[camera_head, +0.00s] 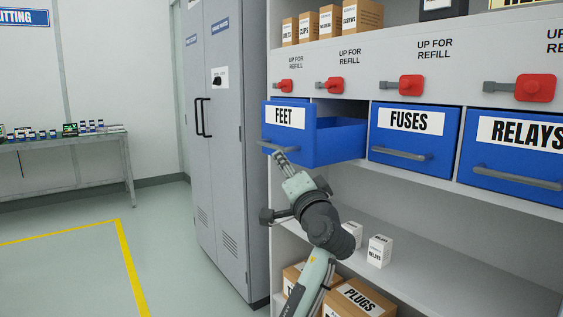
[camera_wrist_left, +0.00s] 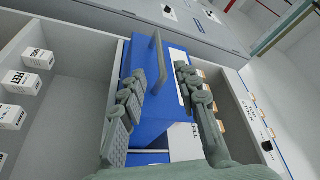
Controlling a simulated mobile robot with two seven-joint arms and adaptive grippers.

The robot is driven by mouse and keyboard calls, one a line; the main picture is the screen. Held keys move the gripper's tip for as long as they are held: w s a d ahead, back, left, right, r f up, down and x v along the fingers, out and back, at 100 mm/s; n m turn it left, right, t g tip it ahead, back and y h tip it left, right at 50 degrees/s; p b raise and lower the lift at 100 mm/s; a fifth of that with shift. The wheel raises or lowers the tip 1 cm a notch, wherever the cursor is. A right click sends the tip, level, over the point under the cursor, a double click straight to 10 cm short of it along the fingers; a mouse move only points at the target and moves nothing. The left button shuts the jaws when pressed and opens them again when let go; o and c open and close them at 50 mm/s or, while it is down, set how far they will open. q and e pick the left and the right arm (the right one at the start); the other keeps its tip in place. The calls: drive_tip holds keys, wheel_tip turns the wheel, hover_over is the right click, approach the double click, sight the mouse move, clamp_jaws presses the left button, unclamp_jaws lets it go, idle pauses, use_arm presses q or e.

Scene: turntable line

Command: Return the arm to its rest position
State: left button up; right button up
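The blue drawer labelled FEET (camera_head: 335,138) is pulled partway out of the shelf unit. Its grey bar handle (camera_head: 264,145) is on the front. My left gripper (camera_head: 281,157) is just below and in front of that handle. In the left wrist view, the gripper (camera_wrist_left: 160,72) has its fingers apart, with the drawer handle (camera_wrist_left: 157,62) between and beyond their tips. I see no finger closed on the handle. The drawer (camera_wrist_left: 150,128) fills the middle of that view. My right gripper is in neither view.
Drawers labelled FUSES (camera_head: 385,148) and RELAYS (camera_head: 493,158) are shut to the right. A red lever (camera_head: 335,85) sits above. A small RELAYS box (camera_head: 379,251) stands on the lower shelf. A grey cabinet (camera_head: 228,150) is left; the floor beyond is open.

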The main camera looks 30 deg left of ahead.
use_arm(q)
drive_tip(key=shift+f, duration=0.1)
idle(0.4)
drive_tip(key=s+d+f+m+g+h, duration=0.1)
drive_tip(key=s+f+h, duration=0.15)
drive_tip(key=f, duration=0.95)
drive_tip(key=s+f+g+h, duration=0.1)
drive_tip(key=s+f+h, duration=0.15)
drive_tip(key=f, duration=0.85)
drive_tip(key=s+d+f+m+g+h, duration=0.1)
drive_tip(key=f+h, duration=0.2)
drive_tip(key=f, duration=0.9)
drive_tip(key=s+d+f+n+g+h, duration=0.1)
drive_tip(key=s+d+f+g+h, duration=0.2)
drive_tip(key=s+f, duration=0.9)
drive_tip(key=s+d+f+n+g+h, duration=0.1)
drive_tip(key=s+d+f+g+h, duration=0.2)
drive_tip(key=s+f, duration=0.9)
drive_tip(key=s+g, duration=0.1)
drive_tip(key=s, duration=0.1)
drive_tip(key=shift+s+d+f, duration=0.15)
drive_tip(key=shift+s+f, duration=0.05)
drive_tip(key=shift+s, duration=0.1)
drive_tip(key=shift+o, duration=0.2)
